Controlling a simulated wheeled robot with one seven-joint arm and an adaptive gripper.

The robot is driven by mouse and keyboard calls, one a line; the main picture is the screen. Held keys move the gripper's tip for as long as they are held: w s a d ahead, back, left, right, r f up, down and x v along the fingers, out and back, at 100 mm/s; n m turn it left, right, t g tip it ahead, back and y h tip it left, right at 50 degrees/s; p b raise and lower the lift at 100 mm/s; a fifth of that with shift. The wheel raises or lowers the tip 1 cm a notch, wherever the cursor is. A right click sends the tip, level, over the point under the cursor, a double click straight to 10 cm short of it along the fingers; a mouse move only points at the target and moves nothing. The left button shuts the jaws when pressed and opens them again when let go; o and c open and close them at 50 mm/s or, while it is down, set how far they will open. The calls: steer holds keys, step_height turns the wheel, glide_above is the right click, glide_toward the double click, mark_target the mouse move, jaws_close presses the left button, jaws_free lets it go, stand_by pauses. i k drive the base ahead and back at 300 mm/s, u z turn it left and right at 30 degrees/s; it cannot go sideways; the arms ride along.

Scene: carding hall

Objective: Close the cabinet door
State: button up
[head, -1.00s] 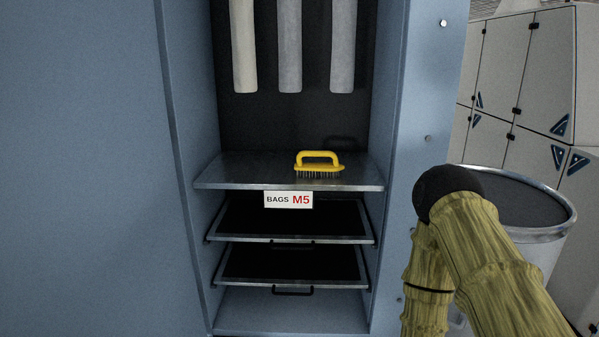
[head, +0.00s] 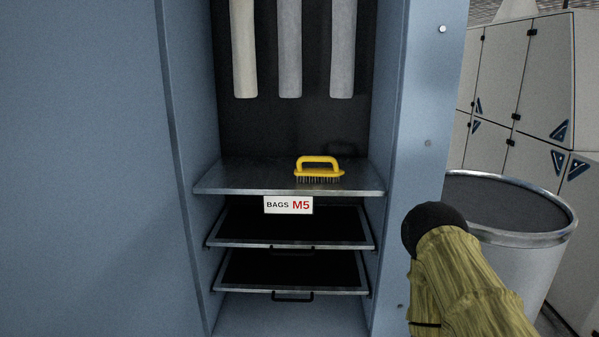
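The blue cabinet (head: 183,100) stands open in front of me in the head view, with its inside showing. A wide plain blue panel (head: 80,170) fills the left of the view. A narrower blue panel with small round studs (head: 432,85) borders the opening on the right. I cannot tell for sure which panel is the door; no handle shows on either. My arm, with a yellow-green bamboo-like cover and a dark rounded joint, shows at lower right, in front of the right panel's lower part. My gripper is not in view.
Inside, a yellow-handled brush (head: 319,169) sits on a metal shelf (head: 235,176) labelled "BAGS M5" (head: 288,205). Three pale tubes (head: 289,50) hang above, and two dark framed trays (head: 290,269) lie below. A grey drum (head: 530,265) and white lockers (head: 540,75) stand at right.

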mark_target(92, 241)
steer(key=z, duration=2.95)
steer(key=k, duration=1.95)
steer(key=u, duration=2.35)
steer(key=i, duration=0.5)
steer(key=u, duration=0.05)
